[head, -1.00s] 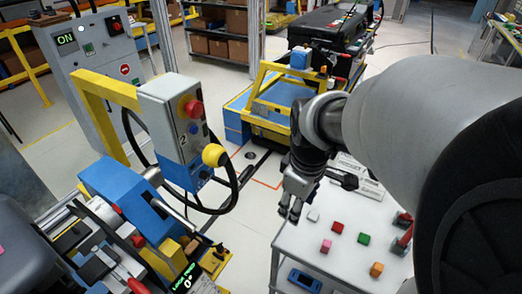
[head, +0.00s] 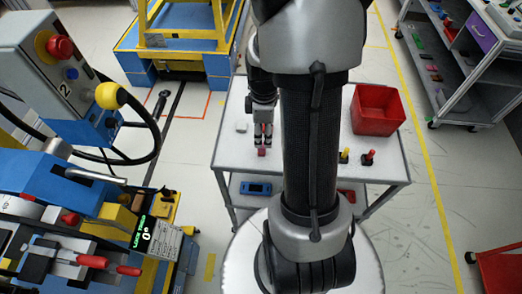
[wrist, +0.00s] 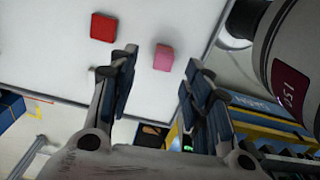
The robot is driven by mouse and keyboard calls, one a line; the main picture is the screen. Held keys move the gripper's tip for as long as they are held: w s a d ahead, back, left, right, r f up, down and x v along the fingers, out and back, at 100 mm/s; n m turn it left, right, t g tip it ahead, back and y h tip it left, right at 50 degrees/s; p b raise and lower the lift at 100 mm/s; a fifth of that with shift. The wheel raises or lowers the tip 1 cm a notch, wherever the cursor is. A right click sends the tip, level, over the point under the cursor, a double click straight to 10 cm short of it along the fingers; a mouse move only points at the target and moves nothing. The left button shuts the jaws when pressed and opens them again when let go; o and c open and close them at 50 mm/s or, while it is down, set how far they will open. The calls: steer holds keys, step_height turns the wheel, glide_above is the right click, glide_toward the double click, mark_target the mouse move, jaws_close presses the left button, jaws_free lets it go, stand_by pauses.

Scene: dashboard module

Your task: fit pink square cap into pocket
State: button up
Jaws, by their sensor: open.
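The pink square cap (wrist: 163,58) lies on the white table top (wrist: 50,75), seen between my fingertips in the wrist view. In the head view the pink cap (head: 262,152) shows just below the fingertips. My gripper (head: 263,142) is open and points down over the left part of the table. Its fingers (wrist: 159,72) are spread with nothing held; the remaining gap to the cap is hard to judge. A red block (wrist: 103,27) lies beside the pink cap. I cannot make out the pocket in these views.
A white block (head: 241,127) lies left of my gripper. A red bin (head: 377,109) stands at the table's right, with a yellow-topped (head: 344,155) and a red-topped piece (head: 368,157) in front. My arm hides the table's middle. The console with the blue body (head: 50,185) stands at left.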

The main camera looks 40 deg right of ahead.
mark_target(262, 149)
steer(key=f, duration=0.2)
steer(key=f+b, duration=0.1)
steer(key=f, duration=0.1)
steer(key=f+b, duration=0.1)
steer(key=f, duration=0.1)
steer(key=shift+a+f, duration=0.3)
steer(key=shift+a, duration=0.05)
steer(key=shift+s+r, duration=0.1)
steer(key=shift+c, duration=0.6)
steer(key=c, duration=0.7)
steer(key=shift+r, duration=0.1)
steer(key=shift+c, duration=0.2)
